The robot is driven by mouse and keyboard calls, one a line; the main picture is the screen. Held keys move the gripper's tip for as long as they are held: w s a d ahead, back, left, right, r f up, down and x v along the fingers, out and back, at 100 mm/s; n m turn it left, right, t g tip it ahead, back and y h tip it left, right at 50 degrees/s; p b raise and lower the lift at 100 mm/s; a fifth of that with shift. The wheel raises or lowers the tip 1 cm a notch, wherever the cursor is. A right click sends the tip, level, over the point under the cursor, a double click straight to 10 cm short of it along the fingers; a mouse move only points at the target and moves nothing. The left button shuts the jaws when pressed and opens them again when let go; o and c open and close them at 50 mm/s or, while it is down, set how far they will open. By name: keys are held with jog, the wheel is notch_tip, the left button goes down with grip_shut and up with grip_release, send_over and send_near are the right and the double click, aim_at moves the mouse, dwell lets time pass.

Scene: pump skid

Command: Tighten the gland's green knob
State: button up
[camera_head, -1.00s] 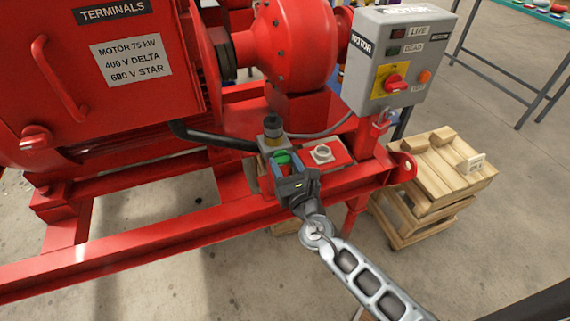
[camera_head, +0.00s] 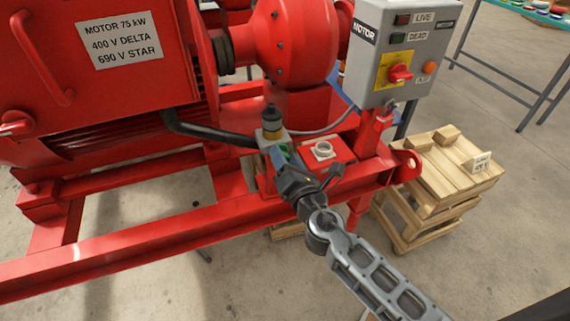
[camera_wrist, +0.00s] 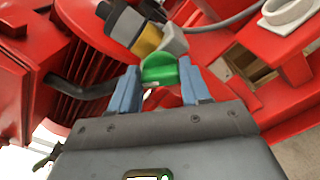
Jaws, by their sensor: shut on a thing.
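The green knob (camera_wrist: 160,70) sits between the two blue fingers of my gripper (camera_wrist: 162,84) in the wrist view, with a finger on each side of it. My gripper is shut on it. In the head view my gripper (camera_head: 280,160) is at the small unit on the red frame, and only a little green of the knob (camera_head: 284,149) shows beside the fingers. The gland (camera_head: 271,124), with a dark top and a yellow band, stands just behind the knob. It also shows in the wrist view (camera_wrist: 146,38).
A white round fitting (camera_head: 323,150) on a red block is just right of my gripper. The grey motor switch box (camera_head: 405,50) stands above right. A black cable (camera_head: 205,136) runs in from the left. A wooden pallet stack (camera_head: 440,180) is at the right.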

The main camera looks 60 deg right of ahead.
jog(key=shift+f+m+b, duration=0.2)
jog(key=shift+m+b, duration=2.2)
jog(key=shift+m, duration=1.5)
jog(key=shift+f+m+b, duration=0.15)
jog(key=shift+m+b, duration=2.2)
jog(key=shift+m, duration=1.55)
jog(key=o, duration=1.1)
jog(key=shift+c, duration=0.2)
jog(key=b+v, duration=0.1)
jog(key=v, duration=0.7)
jog(key=shift+b, duration=0.3)
